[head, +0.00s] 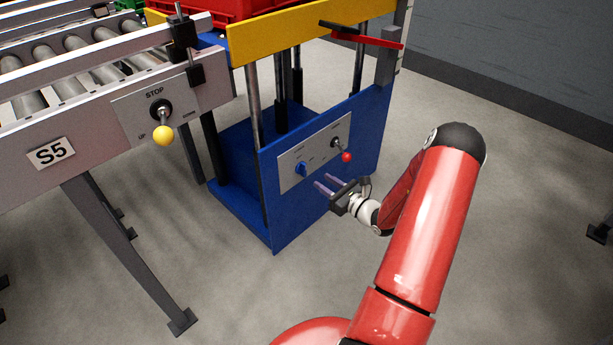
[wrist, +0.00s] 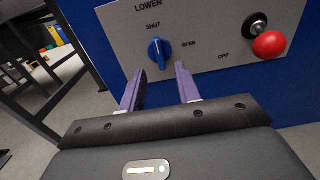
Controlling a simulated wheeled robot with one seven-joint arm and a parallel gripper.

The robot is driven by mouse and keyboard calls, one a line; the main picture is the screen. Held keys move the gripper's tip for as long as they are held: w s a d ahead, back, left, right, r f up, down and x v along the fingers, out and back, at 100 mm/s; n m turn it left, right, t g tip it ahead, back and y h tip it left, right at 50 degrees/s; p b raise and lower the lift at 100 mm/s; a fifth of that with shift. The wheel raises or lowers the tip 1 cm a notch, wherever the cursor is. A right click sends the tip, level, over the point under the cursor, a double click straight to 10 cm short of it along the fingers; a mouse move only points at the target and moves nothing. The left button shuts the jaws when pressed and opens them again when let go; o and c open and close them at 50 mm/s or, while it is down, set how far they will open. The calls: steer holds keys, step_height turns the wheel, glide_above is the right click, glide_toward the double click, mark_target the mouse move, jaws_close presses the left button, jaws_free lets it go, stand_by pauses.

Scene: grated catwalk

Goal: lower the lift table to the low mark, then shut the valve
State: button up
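The lift table has a yellow top frame (head: 300,27), raised on posts above a blue base (head: 232,205). A grey panel (head: 314,150) on its blue front carries the blue valve knob (head: 302,170). In the wrist view the knob (wrist: 158,54) sits under the word LOWER, between SHUT above and OPEN at right; its pale mark points up toward SHUT. My gripper (head: 324,181) is open and empty, just in front of the panel. In the wrist view its purple fingers (wrist: 159,78) stand either side of and below the knob, apparently not touching it.
A red-ball lever (head: 345,154) marked OFF is right of the knob. A red pointer (head: 370,40) shows by the grey post; the low mark is not readable. A red crate (head: 205,8) rests on top. A roller conveyor (head: 55,135) with a yellow-ball lever (head: 163,134) stands left.

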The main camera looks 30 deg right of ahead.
mark_target(306, 170)
steer(key=x, duration=0.7)
steer(key=shift+c, duration=0.4)
jaws_close()
